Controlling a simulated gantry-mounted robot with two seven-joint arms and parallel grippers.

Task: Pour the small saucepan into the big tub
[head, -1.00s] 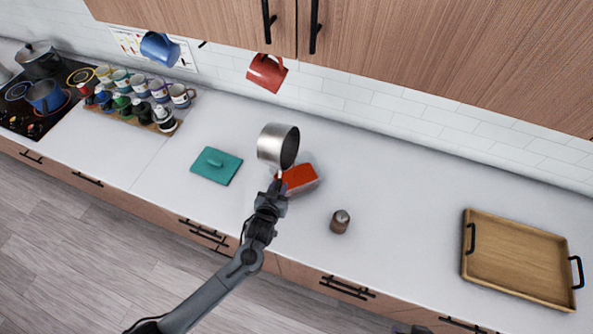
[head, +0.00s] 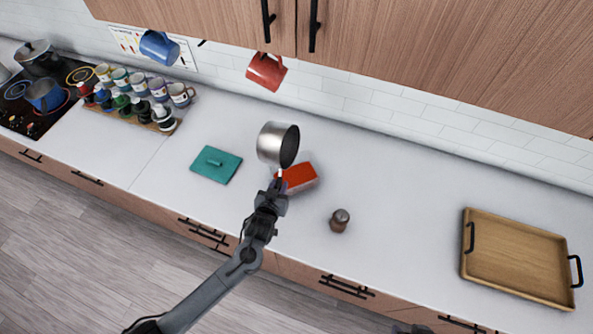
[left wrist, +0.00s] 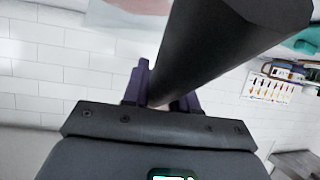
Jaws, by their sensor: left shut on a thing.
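The small metal saucepan (head: 270,143) is held tipped on its side above the counter, its dark open mouth facing right. My left gripper (head: 279,183) is shut on its handle, below the pan in the head view. In the left wrist view the dark handle (left wrist: 205,50) runs up from between the purple fingers (left wrist: 165,90). The big tub (head: 300,180), with red in it, sits on the counter just below and right of the pan; the pan and gripper partly cover it. Whether anything is flowing from the pan cannot be told. A dark tip at the bottom edge may be my right gripper (head: 411,329).
A teal lid (head: 216,165) lies left of the tub. A brown shaker (head: 340,220) stands to the right. A wooden tray (head: 515,257) lies far right. Mugs and bottles on a rack (head: 138,122) and a stove (head: 35,110) are at left.

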